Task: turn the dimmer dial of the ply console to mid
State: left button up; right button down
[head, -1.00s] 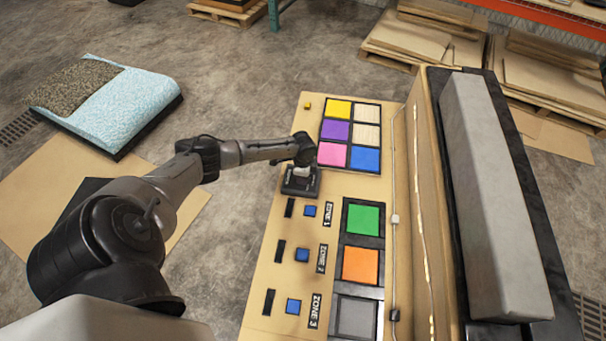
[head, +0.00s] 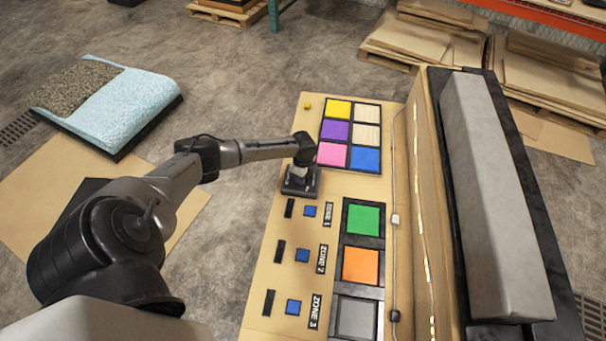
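The ply console (head: 262,262) runs up the middle of the head view, a tan wooden panel. My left arm comes in from the left, and my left gripper (head: 300,183) points down at the panel's left side, below the pink swatch and above the Zone 1 row. Its fingertips and whatever lies under them are hidden by the gripper body, so I cannot tell whether it touches or grips anything. I see no dimmer dial; one could be hidden under the gripper. My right gripper is out of view.
Colour swatches (head: 333,155) fill the panel's upper part. A raised wooden wall with a long grey block (head: 495,200) stands at right.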

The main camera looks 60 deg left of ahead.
pick_arm(q)
jog(key=shift+r, duration=0.1)
jog(key=o, duration=0.9)
jog(key=shift+r+p, duration=0.9)
jog(key=shift+r, duration=5.95)
